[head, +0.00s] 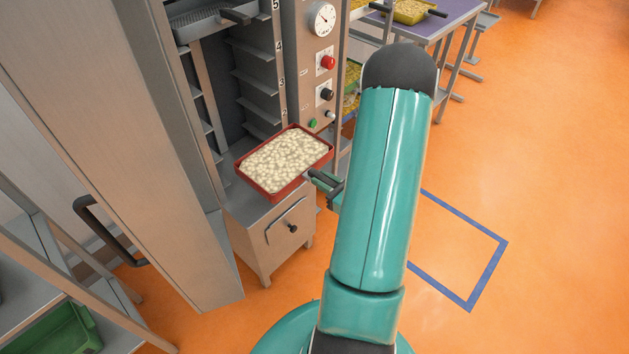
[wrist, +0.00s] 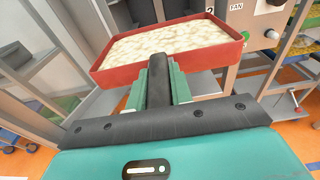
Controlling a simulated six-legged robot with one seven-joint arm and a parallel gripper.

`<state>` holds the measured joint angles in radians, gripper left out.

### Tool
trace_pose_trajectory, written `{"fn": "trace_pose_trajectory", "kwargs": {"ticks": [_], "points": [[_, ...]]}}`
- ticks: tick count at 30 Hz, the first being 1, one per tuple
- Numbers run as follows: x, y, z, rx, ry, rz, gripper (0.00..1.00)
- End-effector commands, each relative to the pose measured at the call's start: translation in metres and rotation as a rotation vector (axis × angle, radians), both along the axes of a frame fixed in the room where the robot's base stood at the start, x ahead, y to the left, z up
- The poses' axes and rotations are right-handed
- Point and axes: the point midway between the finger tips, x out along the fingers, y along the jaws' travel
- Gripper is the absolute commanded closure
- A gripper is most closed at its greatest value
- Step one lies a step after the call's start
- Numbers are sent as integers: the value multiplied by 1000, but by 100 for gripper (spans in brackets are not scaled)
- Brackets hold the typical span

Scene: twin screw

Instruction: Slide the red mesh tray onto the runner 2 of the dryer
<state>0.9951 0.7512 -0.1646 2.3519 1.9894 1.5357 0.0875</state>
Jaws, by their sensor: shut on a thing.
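The red tray (head: 258,188) is filled with pale, lumpy pieces and sits level in front of the dryer's (head: 268,75) open left column. It also shows in the wrist view (wrist: 205,63), ahead of my gripper. My gripper (head: 325,184) is shut on the tray's dark handle, which shows between the fingers in the wrist view (wrist: 158,85). The dryer has numbered runners on its inner wall; the figure 2 (head: 284,112) is low on the right post. The tray's far edge is near the opening; I cannot tell whether it touches a runner. The mesh bottom is hidden.
A dark mesh tray (head: 205,22) sits high in the dryer. A steel door (head: 110,130) stands open at the left. The control panel (head: 322,70) is right of the opening. A rack and purple-topped table (head: 440,18) stand behind; orange floor at right is clear.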

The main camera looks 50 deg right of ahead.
Motion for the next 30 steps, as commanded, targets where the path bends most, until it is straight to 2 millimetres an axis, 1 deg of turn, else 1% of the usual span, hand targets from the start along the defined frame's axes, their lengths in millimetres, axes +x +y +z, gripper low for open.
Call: {"fn": "trace_pose_trajectory", "kwargs": {"ticks": [3, 8, 14, 30], "points": [[-4, -5, 0, 1, -3, -4, 100], [2, -7, 0, 0, -3, -2, 100], [20, -7, 0, -1, -4, -2, 100], [79, -2, 0, -1, -4, -1, 100]]}}
